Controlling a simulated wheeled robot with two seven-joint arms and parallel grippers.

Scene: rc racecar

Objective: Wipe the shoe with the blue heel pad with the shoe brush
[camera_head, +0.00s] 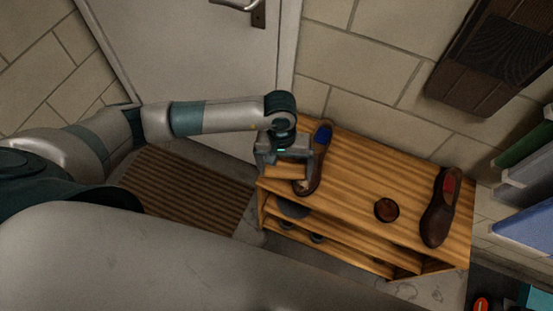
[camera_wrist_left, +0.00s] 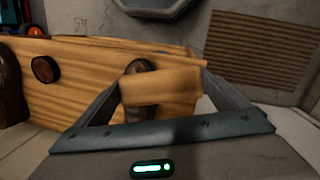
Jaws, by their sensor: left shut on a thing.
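The shoe with the blue heel pad (camera_head: 322,139) is dark brown and lies at the left end of the wooden bench top, toe toward the front edge. My left gripper (camera_head: 286,170) is at that end, beside the front part of the shoe. It is shut on the shoe brush (camera_head: 284,172), a light wooden block. In the left wrist view the brush (camera_wrist_left: 165,87) sits between the fingers and covers part of the shoe (camera_wrist_left: 138,66). Its bristles are hidden, and I cannot tell whether it touches the shoe. My right gripper is not in view.
A second brown shoe with a red heel pad (camera_head: 437,212) lies at the bench's right end. A small round brown tin (camera_head: 386,209) is left of it. The wooden bench (camera_head: 355,178) has shelves below. A brown mat (camera_head: 190,190) lies on the floor at left.

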